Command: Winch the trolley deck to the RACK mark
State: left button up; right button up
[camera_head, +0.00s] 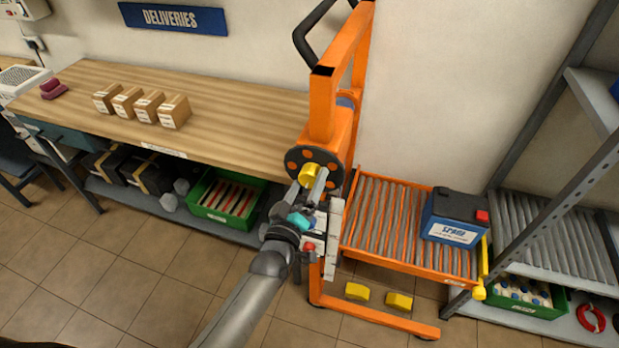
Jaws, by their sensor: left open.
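The orange trolley (321,105) stands in the middle with an upright mast. Its roller deck (385,215) reaches right toward the rack and carries a blue battery (455,215) with a red terminal cap. On the mast is a dark round winch wheel (293,160) with orange holes and a yellow knob (308,170). My left gripper (312,181) is open, its fingers at the knob; I cannot tell whether they touch it. A pale plate (334,240) on the mast is partly hidden by my wrist. I cannot read a RACK mark. My right gripper is not in view.
A wooden bench (235,115) with several small cartons (173,111) stands at left, a green crate (226,198) beneath it. A grey roller rack (545,235) stands at right, close to the deck's end. Yellow wheel chocks (357,291) lie by the trolley base. Tiled floor is clear in front.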

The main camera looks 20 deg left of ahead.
pick_arm(q)
jog(key=shift+w, duration=0.9)
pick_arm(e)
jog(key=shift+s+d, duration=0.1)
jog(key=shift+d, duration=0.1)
pick_arm(q)
jog(key=shift+c, duration=0.4)
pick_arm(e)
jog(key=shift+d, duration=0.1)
pick_arm(q)
jog(key=c, duration=1.3)
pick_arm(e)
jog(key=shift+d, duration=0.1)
pick_arm(q)
jog(key=shift+m, duration=0.3)
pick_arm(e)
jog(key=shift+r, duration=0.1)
